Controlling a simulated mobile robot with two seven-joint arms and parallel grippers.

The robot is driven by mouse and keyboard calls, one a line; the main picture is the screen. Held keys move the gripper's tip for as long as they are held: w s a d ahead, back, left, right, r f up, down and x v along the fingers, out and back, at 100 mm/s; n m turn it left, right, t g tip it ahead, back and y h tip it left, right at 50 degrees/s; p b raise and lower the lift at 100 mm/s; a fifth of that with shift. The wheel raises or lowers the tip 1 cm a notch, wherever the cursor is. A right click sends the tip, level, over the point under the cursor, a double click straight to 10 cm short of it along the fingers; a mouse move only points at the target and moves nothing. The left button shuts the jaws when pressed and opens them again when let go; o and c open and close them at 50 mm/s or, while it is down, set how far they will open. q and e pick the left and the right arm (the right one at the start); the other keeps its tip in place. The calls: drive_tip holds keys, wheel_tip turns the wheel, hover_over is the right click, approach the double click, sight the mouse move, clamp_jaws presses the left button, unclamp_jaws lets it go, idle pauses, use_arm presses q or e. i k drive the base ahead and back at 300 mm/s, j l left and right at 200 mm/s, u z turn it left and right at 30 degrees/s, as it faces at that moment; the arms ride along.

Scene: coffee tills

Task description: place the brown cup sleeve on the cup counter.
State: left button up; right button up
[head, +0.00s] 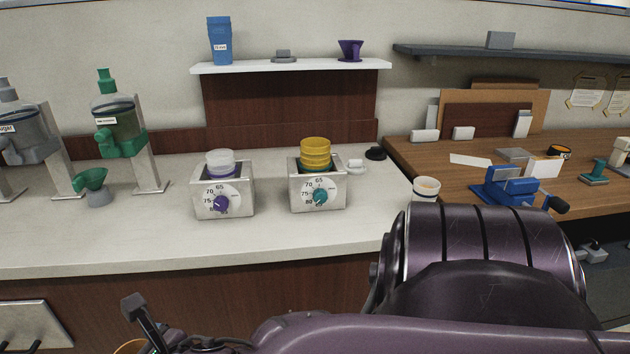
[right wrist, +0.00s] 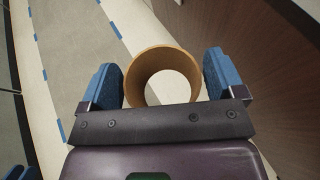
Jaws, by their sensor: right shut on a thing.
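The brown cup sleeve (right wrist: 136,76) is an open tan ring between the two blue-padded fingers of my right gripper (right wrist: 162,84) in the right wrist view. The gripper is shut on it, and I look through its opening. In the head view my right arm crosses the bottom, and only a sliver of a tan rim (head: 130,348) shows at the lower edge. The long pale counter (head: 130,230) runs across the head view, with clear space along its front. I cannot tell whether it is the cup counter. My left gripper is not clearly seen.
Two steel boxes with dials, one with clear cups (head: 220,163) and one with yellow cups (head: 315,153), stand on the pale counter. Green and grey dispensers stand left. A white cup (head: 426,187) and blue device (head: 508,187) are right. A brown panel (right wrist: 260,50) is beside the sleeve.

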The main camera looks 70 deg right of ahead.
sight(375, 206)
drive_tip(key=j+z, duration=0.15)
drive_tip(key=z, duration=0.25)
drive_tip(key=i+j+z, duration=0.15)
drive_tip(key=z, duration=0.25)
